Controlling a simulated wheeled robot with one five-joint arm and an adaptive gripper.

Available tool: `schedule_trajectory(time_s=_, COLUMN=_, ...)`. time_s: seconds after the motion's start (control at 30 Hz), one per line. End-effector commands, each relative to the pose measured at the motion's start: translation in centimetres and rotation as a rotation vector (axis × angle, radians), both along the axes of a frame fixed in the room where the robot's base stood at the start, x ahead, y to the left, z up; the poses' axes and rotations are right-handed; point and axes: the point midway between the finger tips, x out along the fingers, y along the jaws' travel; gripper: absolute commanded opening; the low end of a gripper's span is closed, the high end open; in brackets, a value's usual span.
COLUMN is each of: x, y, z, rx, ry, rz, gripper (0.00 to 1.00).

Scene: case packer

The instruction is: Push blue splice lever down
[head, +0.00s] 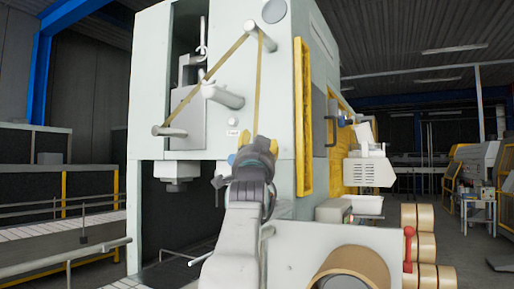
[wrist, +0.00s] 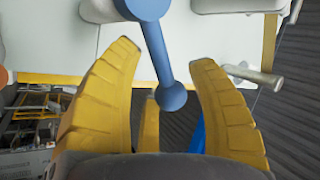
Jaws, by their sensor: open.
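The blue splice lever shows in the wrist view as a round hub at the top with a straight arm (wrist: 158,52) running down to a ball end (wrist: 172,97). The ball end lies between the fingers in the picture, with gaps on both sides; I see no clear contact.
The pale case packer (head: 280,110) fills the middle, with rollers and a tan tape strip (head: 225,58) above my gripper. A grey rod (wrist: 252,76) sticks out beside the right finger. Brown rolls (head: 352,265) stand at lower right.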

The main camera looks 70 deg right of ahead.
Motion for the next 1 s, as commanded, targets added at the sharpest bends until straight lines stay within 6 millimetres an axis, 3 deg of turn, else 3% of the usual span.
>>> schedule_trajectory(time_s=0.43, x=-0.6, y=1.4, z=-0.7, rx=0.002, ry=0.001, rz=-0.001, gripper=0.52)
schedule_trajectory(time_s=1.0, x=-2.7, y=7.1, z=-3.5, rx=0.000, ry=0.000, rz=0.000, gripper=0.52)
